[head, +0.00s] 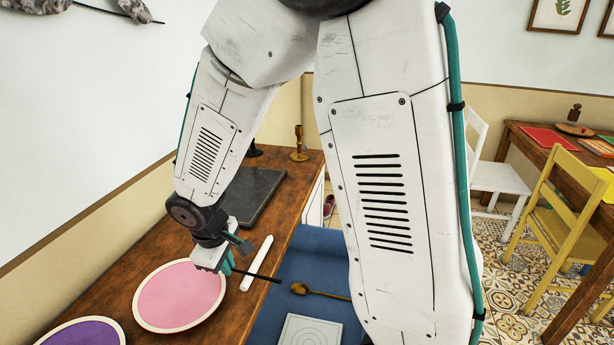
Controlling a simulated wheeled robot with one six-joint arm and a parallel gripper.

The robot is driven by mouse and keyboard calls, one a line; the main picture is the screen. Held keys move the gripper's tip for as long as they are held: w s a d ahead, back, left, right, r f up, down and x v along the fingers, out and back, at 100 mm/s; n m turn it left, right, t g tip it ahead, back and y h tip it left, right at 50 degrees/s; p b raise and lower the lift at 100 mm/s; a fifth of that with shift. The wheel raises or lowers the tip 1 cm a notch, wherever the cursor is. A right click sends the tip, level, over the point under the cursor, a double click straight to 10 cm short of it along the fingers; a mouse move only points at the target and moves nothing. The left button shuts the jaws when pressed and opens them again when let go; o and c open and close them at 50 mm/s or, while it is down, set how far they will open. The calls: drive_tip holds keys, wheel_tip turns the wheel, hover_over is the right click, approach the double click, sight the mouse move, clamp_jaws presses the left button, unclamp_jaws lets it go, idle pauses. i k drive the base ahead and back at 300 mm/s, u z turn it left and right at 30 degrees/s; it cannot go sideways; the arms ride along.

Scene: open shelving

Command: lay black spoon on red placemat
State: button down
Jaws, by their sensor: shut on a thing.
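My gripper (229,267) is over the wooden sideboard, at the right edge of a pink plate. It is shut on a thin black piece (262,276), which looks like the black spoon. The spoon sticks out to the right, past the sideboard's edge and over a blue surface; its bowl cannot be made out. A red placemat (540,137) lies on the wooden table at the far right, well away from my gripper.
The sideboard (130,275) holds the pink plate (180,296), a purple plate (85,335), a white stick (257,263), a dark slab (248,197) and a brass candlestick (299,145). A gold spoon (318,291) lies on the blue surface. Yellow (560,225) and white (497,180) chairs stand by the table.

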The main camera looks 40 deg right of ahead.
sight(542, 136)
drive_tip(key=u, duration=0.05)
drive_tip(key=k, duration=1)
drive_tip(key=z, duration=1.6)
drive_tip(key=i, duration=5.1)
drive_tip(key=z, duration=2.15)
drive_tip(key=i, duration=0.2)
